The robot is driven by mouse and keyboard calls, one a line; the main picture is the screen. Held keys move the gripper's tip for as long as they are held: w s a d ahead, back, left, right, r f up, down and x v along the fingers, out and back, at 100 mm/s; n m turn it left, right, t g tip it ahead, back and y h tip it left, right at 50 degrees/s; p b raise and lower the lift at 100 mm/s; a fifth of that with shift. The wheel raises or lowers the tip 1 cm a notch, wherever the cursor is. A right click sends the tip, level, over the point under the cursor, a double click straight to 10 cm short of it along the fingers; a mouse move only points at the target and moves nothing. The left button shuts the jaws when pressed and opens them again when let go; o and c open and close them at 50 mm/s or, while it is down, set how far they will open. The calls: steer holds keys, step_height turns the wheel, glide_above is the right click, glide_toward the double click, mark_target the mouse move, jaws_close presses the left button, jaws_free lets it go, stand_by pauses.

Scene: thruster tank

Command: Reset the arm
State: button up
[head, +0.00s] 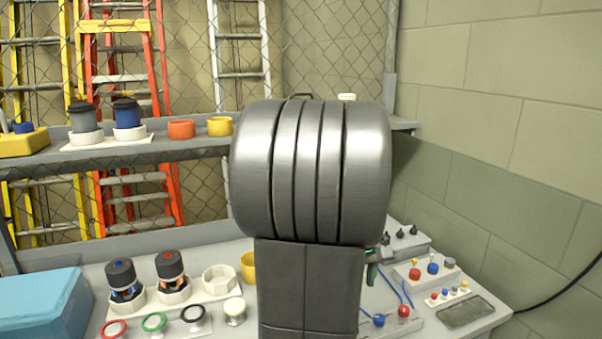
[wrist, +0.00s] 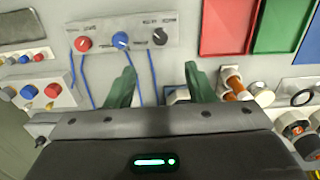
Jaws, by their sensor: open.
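My arm (head: 310,175) fills the middle of the head view and hides much of the bench behind it. My gripper (wrist: 158,88) shows in the wrist view with two green fingers spread apart and nothing between them. It hangs over the grey bench, close to a panel with red, blue and black knobs (wrist: 122,40). In the head view only a bit of green finger (head: 372,274) shows at the right edge of my arm.
Left on the bench are a blue box (head: 40,305), dark canisters in white holders (head: 124,282) and coloured rings (head: 154,322). A shelf (head: 180,147) with canisters and cups runs behind. Small knob blocks (head: 428,268) stand right, before a block wall (head: 500,150). Red and green trays (wrist: 228,26) show in the wrist view.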

step_height(320, 180, down, 13)
steer(key=shift+f, duration=0.15)
steer(key=m, duration=1.3)
steer(key=shift+m+p, duration=0.4)
steer(key=m, duration=0.4)
steer(key=shift+s, duration=0.1)
stand_by(0.3)
